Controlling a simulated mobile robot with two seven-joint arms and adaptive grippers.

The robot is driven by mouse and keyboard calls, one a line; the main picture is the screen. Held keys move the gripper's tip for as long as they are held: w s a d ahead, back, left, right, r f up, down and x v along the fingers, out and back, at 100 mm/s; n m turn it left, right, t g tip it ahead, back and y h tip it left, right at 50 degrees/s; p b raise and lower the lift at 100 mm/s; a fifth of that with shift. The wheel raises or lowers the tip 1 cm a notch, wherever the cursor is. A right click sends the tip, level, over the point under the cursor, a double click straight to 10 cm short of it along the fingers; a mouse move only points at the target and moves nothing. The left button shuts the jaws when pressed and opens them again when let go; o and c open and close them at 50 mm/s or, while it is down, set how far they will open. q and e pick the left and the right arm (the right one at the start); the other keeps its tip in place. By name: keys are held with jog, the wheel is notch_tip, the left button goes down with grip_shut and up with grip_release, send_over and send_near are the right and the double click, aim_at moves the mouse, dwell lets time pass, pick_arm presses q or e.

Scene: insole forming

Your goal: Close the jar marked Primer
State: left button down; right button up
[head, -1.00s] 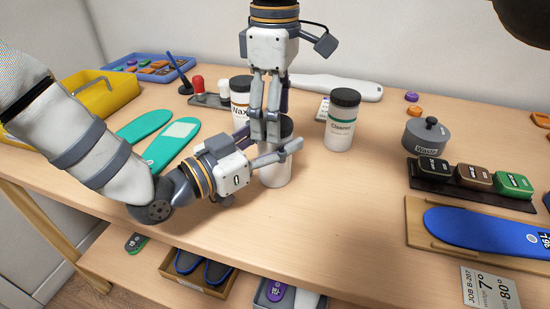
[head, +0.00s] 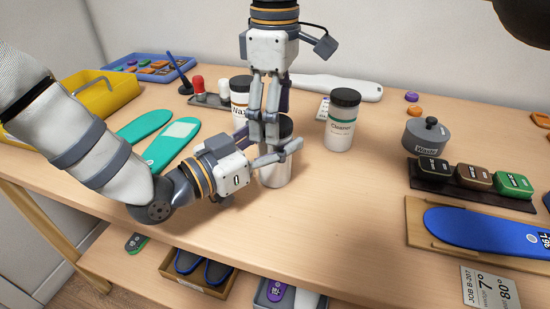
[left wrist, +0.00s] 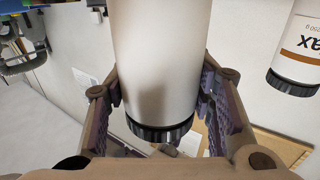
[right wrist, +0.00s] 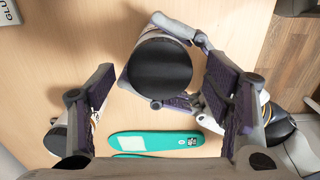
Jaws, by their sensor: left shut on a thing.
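A white jar (head: 275,174) with a dark lid (head: 285,124) stands upright on the table; no label shows on it, so I cannot read its name. My left gripper (head: 272,150) is shut on the jar's body from the side; the left wrist view shows a finger on each side of the jar (left wrist: 158,60), with the black ribbed lid (left wrist: 160,132) at its end. My right gripper (head: 263,138) points down over the jar. In the right wrist view its fingers are apart, with the round lid (right wrist: 160,63) between and beyond the tips. I cannot tell how tight the lid sits.
A Wax jar (head: 240,90) stands behind left and a Cleaner jar (head: 342,125) to the right, both with black lids. Teal insoles (head: 172,145) lie to the left. A grey Waste pot (head: 427,137) and a blue insole (head: 480,228) are at the right. The table's front middle is clear.

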jog(key=shift+r, duration=0.15)
notch_tip(320, 180, up, 7)
jog(key=shift+r, duration=0.15)
dwell(0.4)
pick_arm(q)
jog(key=c, duration=0.7)
grip_release()
jog(key=v, duration=1.2)
